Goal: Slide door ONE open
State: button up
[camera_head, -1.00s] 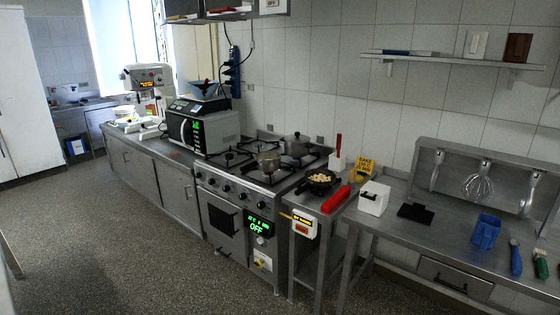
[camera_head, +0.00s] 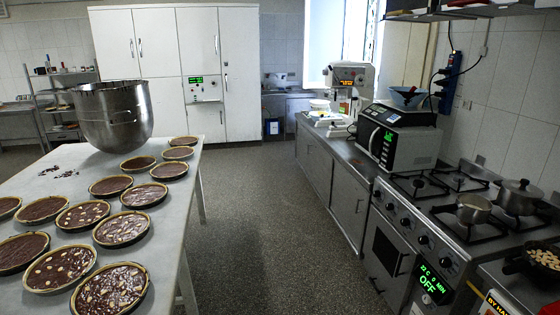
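I cannot make out any door marked ONE. Under the steel counter on the right is a low cabinet with grey door panels (camera_head: 347,208), which look shut.
A marble table (camera_head: 205,165) on the left bears several chocolate tarts (camera_head: 122,229) and a large steel bowl (camera_head: 113,115). A stove (camera_head: 390,250) with pots and a microwave (camera_head: 405,146) stand on the right. Clear speckled floor (camera_head: 265,230) runs between.

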aim_at(348, 201)
jog(key=i+j+z, duration=0.1)
jog(key=i, duration=0.85)
jog(key=i+j, duration=0.15)
jog(key=i, duration=0.85)
jog(key=i+z, duration=0.5)
jog(key=i, duration=0.15)
jog(key=i+j+z, duration=0.2)
jog(key=i+z, duration=0.25)
jog(key=i, duration=0.15)
jog(key=i+z, duration=0.45)
jog(key=i+j+z, duration=0.2)
jog(key=z, duration=0.25)
